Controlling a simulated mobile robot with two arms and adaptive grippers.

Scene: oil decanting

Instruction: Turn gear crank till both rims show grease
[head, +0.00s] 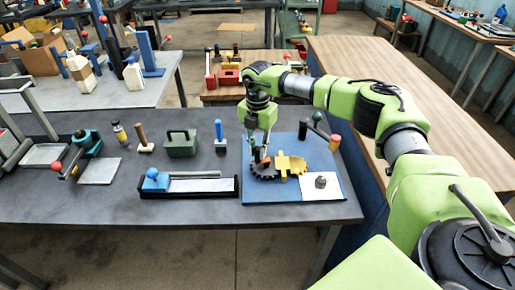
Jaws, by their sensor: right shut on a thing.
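A blue board (252,192) lies at the right end of the dark bench. On it sit a black gear (264,171) and a yellow gear (292,163), side by side and apparently meshing. My right gripper (260,152) points down over the black gear, its fingers shut on a small upright part there, apparently the crank handle. The fingers mostly hide that part, with a bit of orange showing beside them. Grease on the rims is too small to make out. My left gripper is not in view.
A white sheet (331,187) with a grey metal piece (321,181) lies on the board's front right. Left are a black tray (205,189), a green box (181,143) and a blue-handled tool (219,130).

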